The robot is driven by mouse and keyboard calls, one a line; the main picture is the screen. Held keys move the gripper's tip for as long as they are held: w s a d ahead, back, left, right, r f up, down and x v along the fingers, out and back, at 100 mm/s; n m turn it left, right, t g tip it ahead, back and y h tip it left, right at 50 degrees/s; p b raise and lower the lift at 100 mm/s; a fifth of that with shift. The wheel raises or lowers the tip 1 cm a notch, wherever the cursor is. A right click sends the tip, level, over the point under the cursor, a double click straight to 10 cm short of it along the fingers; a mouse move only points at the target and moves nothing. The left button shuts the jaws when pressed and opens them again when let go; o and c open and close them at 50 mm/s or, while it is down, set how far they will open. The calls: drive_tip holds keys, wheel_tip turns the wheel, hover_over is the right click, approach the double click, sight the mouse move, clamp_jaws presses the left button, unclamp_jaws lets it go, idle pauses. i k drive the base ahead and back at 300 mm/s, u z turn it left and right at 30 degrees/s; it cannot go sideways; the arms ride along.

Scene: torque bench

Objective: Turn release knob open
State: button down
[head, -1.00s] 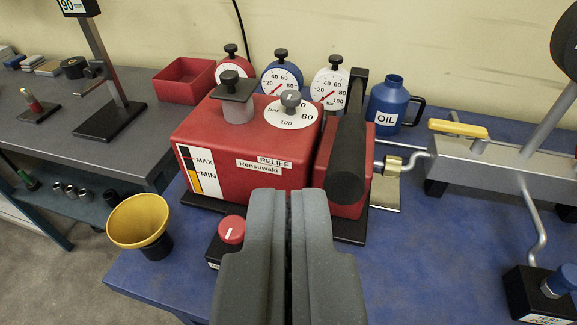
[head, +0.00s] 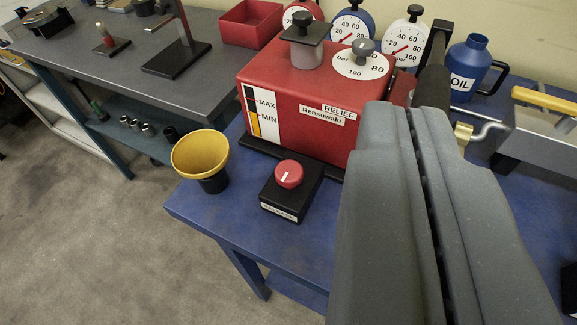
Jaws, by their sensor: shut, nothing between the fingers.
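The release knob (head: 288,174) is a round red knob with a white pointer line, on top of a small black box (head: 291,197) with a white label on its front. The box stands near the front edge of the blue bench, in front of the red pump unit. The white line runs roughly front to back in the picture. My gripper (head: 395,110) is shut and empty, large at the right of the view. It is to the right of the knob and apart from it.
The red pump unit (head: 300,92) with gauges stands behind the knob. A yellow funnel (head: 201,155) stands left of the knob. A blue oil can (head: 469,66) is at the back right. The blue bench (head: 225,206) is clear in front of the knob, up to its edge.

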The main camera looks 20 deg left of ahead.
sight(288, 173)
drive_tip(key=z, duration=2.4)
drive_tip(key=k, duration=1.3)
drive_tip(key=u, duration=1.4)
drive_tip(key=i, duration=1)
drive_tip(key=z, duration=0.05)
